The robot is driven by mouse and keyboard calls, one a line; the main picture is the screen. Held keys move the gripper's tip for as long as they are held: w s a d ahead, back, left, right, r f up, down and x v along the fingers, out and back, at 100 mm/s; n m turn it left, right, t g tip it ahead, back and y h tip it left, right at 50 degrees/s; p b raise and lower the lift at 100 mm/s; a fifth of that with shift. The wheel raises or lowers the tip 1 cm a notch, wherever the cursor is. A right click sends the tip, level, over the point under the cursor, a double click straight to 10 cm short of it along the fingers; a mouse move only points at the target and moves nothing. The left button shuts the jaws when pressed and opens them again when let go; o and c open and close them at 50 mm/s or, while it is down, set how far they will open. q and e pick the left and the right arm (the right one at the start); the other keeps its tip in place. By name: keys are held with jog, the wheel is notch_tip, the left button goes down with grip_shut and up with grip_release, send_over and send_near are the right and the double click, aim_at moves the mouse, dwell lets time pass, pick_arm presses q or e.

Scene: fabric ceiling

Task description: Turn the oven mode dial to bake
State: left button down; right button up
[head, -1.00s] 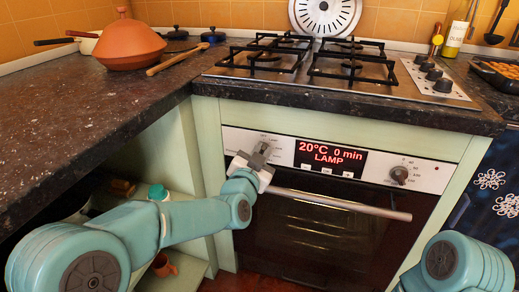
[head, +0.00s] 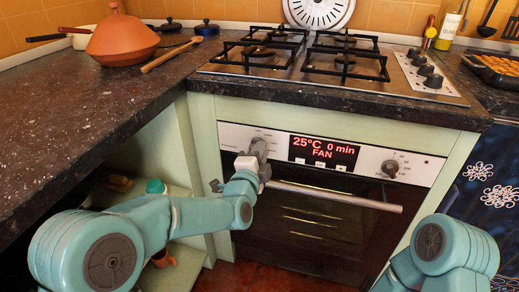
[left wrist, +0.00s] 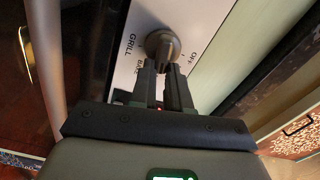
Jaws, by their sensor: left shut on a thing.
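The oven (head: 300,228) is set under the counter, with a white control panel and a red display (head: 323,150) reading 25°C, 0 min, FAN. My left gripper (head: 258,152) is at the panel's left end and covers most of the mode dial in the head view. In the left wrist view, my left gripper (left wrist: 164,72) is shut on the grey mode dial (left wrist: 158,44). GRILL, BAKE and OFF labels show around the dial. The other dial (head: 390,168) is at the panel's right. My right arm shows at the lower right, its gripper out of view.
The oven door handle (head: 330,196) runs just below the panel. The hob (head: 300,72) is above, with several knobs at its right. An orange tagine (head: 122,40) and a wooden spoon (head: 171,54) are on the left counter. Open shelves are under that counter.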

pick_arm(q)
jog(key=m, duration=0.2)
jog(key=f+m, duration=0.1)
jog(key=m, duration=0.1)
jog(key=shift+m+p, duration=0.3)
jog(key=shift+a+f+m, duration=0.1)
jog(key=shift+f+m, duration=0.05)
jog(key=shift+m, duration=0.75)
jog(key=shift+f+m, duration=0.1)
jog(key=shift+m, duration=0.8)
jog(key=c, duration=1.1)
grip_release()
jog(key=p+v, duration=0.2)
jog(key=v, duration=1.4)
jog(key=shift+s, duration=0.2)
